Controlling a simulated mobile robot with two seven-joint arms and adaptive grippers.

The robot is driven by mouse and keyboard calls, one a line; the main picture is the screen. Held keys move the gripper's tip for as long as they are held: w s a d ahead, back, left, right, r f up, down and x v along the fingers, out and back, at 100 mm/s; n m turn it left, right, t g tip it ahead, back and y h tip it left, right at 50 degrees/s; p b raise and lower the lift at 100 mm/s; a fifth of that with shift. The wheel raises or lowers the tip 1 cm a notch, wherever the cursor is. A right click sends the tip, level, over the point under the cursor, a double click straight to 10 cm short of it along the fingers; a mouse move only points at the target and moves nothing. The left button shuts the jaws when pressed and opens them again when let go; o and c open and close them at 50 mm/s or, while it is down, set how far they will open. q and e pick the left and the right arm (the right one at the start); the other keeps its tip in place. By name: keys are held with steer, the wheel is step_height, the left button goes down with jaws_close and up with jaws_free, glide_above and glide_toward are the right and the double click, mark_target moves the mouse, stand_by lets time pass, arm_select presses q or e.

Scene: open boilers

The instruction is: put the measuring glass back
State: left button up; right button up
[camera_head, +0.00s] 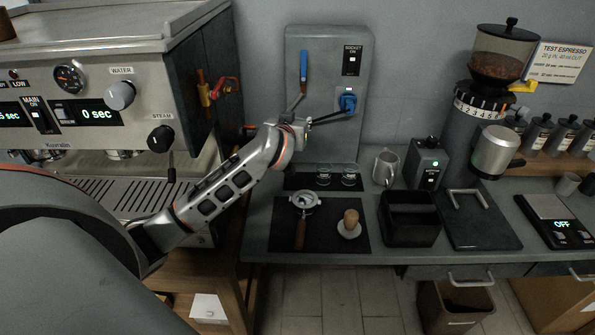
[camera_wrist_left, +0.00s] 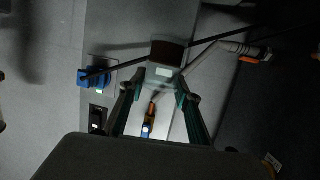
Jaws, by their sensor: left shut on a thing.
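My left arm reaches across from the left, and its gripper (camera_head: 298,124) is in the air in front of the grey wall panel. In the left wrist view the fingers (camera_wrist_left: 163,84) close on a small vessel, which I take to be the measuring glass (camera_wrist_left: 166,52). It shows a dark brown band and a pale part; its outline is dim. The head view does not show it clearly. Two small clear glasses, left (camera_head: 323,178) and right (camera_head: 349,179), stand on a dark mat below the gripper, apart from it. My right gripper is not in view.
The espresso machine (camera_head: 110,75) stands left. A blue plug (camera_head: 348,102) sits in the wall panel. A portafilter (camera_head: 303,205) and tamper (camera_head: 349,222) lie on a black mat. A metal jug (camera_head: 385,167), black box (camera_head: 410,215) and grinder (camera_head: 495,105) stand right.

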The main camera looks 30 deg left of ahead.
arm_select(q)
step_height(320, 180, down, 16)
steer(key=b, duration=0.3)
steer(key=shift+r, duration=0.25)
steer(key=o, duration=1.2)
steer(key=shift+o, duration=0.2)
